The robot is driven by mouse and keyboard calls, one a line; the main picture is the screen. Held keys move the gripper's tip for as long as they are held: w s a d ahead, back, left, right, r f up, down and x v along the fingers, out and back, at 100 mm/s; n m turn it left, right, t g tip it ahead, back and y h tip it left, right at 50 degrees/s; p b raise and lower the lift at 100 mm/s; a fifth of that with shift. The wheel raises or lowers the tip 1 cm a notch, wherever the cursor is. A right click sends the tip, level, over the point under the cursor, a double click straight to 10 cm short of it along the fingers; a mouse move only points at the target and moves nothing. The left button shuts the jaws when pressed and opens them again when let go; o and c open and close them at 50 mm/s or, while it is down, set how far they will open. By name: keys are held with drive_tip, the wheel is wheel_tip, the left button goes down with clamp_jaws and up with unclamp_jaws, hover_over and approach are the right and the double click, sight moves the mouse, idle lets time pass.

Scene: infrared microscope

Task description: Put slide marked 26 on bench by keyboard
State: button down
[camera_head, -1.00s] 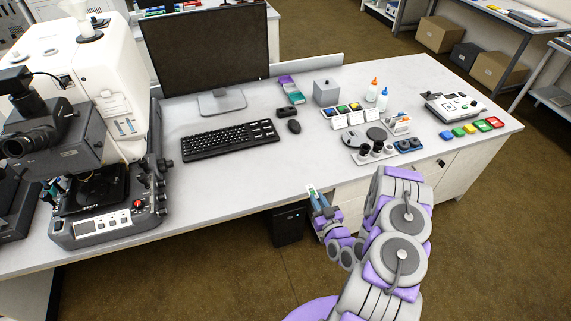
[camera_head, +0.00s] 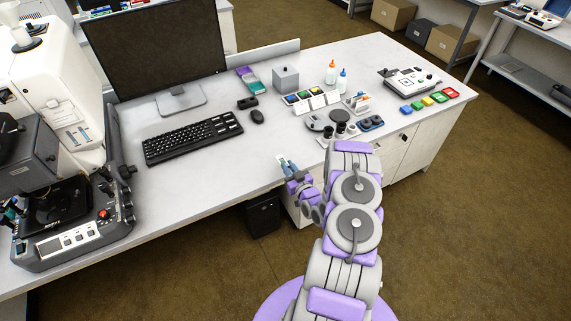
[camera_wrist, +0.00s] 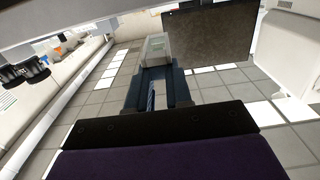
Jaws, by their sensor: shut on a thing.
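My gripper (camera_head: 288,168) is at the front edge of the bench (camera_head: 223,167), in front of and to the right of the keyboard (camera_head: 193,138). It is shut on a small pale glass slide (camera_head: 281,159), which sticks out ahead of the fingertips. In the wrist view the slide (camera_wrist: 156,46) shows as a clear plate with a whitish end between the dark fingers (camera_wrist: 155,82). I cannot read any number on it. The keyboard lies flat before the monitor. The gripper is apart from the keyboard.
A microscope (camera_head: 60,215) stands at the left. The monitor (camera_head: 155,50) is behind the keyboard, and a mouse (camera_head: 257,116) lies to its right. Slide holders (camera_head: 318,101), bottles (camera_head: 331,72) and eyepieces (camera_head: 341,122) fill the right side. The bench in front of the keyboard is bare.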

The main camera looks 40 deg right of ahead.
sight(287, 163)
drive_tip(key=x, duration=0.4)
drive_tip(key=shift+d, duration=0.25)
drive_tip(key=shift+w+d+f+b, duration=0.35)
drive_tip(key=shift+w+d, duration=0.1)
drive_tip(key=shift+d, duration=0.1)
drive_tip(key=f, duration=0.2)
drive_tip(key=shift+d+f+b, duration=0.25)
drive_tip(key=shift+b, duration=0.1)
drive_tip(key=shift+f, duration=0.4)
drive_tip(key=shift+a, duration=0.35)
drive_tip(key=c, duration=1)
unclamp_jaws()
drive_tip(key=shift+d, duration=0.2)
drive_tip(key=shift+c, duration=0.2)
